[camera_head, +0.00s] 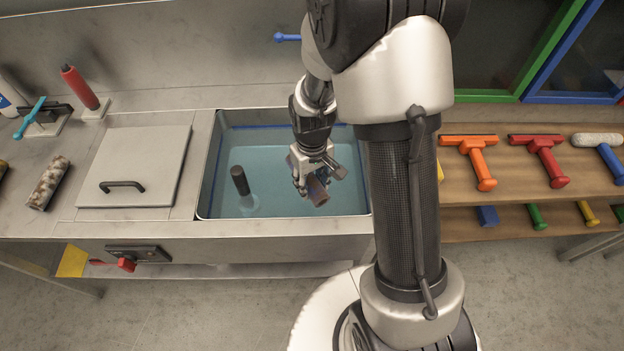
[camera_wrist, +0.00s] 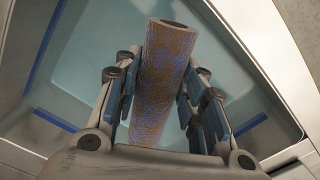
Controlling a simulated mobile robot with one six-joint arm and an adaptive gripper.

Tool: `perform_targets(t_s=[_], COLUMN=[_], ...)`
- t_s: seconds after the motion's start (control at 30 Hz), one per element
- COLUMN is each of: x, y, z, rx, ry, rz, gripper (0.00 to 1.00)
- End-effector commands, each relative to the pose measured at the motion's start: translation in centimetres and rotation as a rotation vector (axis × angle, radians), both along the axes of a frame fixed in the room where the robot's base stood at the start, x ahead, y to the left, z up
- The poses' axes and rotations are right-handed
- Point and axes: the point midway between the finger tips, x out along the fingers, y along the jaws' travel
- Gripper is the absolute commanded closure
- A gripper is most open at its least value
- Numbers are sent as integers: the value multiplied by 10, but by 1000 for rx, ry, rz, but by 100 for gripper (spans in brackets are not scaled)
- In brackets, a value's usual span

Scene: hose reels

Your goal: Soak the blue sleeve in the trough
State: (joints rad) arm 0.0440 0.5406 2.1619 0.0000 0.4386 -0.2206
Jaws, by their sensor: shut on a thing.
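The blue sleeve (camera_wrist: 164,75) is a hollow tube, mottled blue and rusty brown. My gripper (camera_wrist: 160,85) is shut on it, with a finger on each side. In the head view, my gripper (camera_head: 312,178) holds the sleeve (camera_head: 317,190) over the right half of the trough (camera_head: 290,227). The sleeve is tilted and its upper end looks dry. Its lower end is hidden behind the gripper, so I cannot tell whether it touches the water. The trough holds clear bluish water, with a blue line along its inner wall.
A dark upright post (camera_head: 240,180) stands in the water, left of my gripper. A grey lid with a handle (camera_head: 135,165) lies left of the trough. A speckled roller sleeve (camera_head: 48,182) lies farther left. Coloured squeegees (camera_head: 478,165) lie on the right-hand shelf.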

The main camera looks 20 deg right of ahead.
Motion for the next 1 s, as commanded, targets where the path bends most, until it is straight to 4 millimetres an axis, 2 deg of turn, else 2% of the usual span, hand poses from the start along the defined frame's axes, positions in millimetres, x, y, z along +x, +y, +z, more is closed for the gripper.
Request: perform_targets(t_s=[0.03,0.1,1.0], x=[0,0,-1], y=[0,0,0], z=[-11,-19,-123], rx=[0,0,0], ry=[0,1,3], rz=[0,0,0], gripper=[87,87,87])
